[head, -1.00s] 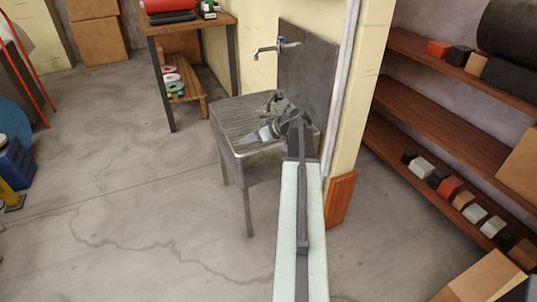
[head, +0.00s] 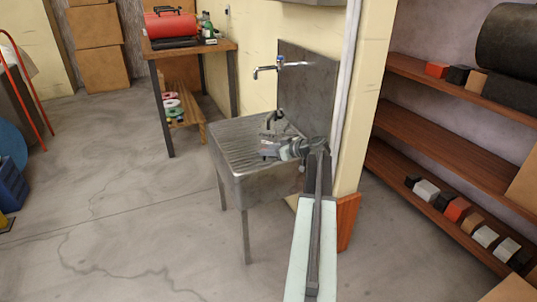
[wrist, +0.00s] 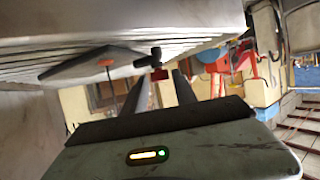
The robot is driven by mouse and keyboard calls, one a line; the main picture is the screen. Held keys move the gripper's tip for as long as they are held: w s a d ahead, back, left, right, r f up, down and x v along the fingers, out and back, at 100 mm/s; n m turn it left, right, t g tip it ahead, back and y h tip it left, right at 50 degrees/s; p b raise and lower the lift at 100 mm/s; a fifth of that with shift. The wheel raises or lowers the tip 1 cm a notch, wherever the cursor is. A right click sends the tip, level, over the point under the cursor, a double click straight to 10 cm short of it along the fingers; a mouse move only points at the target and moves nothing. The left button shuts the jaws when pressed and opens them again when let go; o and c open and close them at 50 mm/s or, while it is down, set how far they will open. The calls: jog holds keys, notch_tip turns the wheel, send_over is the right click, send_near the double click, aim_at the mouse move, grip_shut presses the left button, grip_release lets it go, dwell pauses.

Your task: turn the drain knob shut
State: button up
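The grey metal sink (head: 228,140) stands against the wall, with a dark fitting (head: 274,119) at its back. In the wrist view a black fitting with a small red knob (wrist: 158,74) shows just past my fingertips, near a ribbed grey surface. It looks like the drain knob; I cannot tell for sure that it is the dark fitting of the head view. My gripper (head: 268,152) appears at the sink's right side in the head view. In the wrist view its two dark fingers (wrist: 160,88) are apart, with nothing held between them. The knob appears beyond the gap, not between the fingers.
A wall tap (head: 266,70) sits above the sink on a grey backboard (head: 310,90). A workbench (head: 190,48) with a red toolbox (head: 170,25) stands behind left. A wall end and shelves (head: 450,140) with small blocks are at right.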

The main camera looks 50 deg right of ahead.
grip_shut()
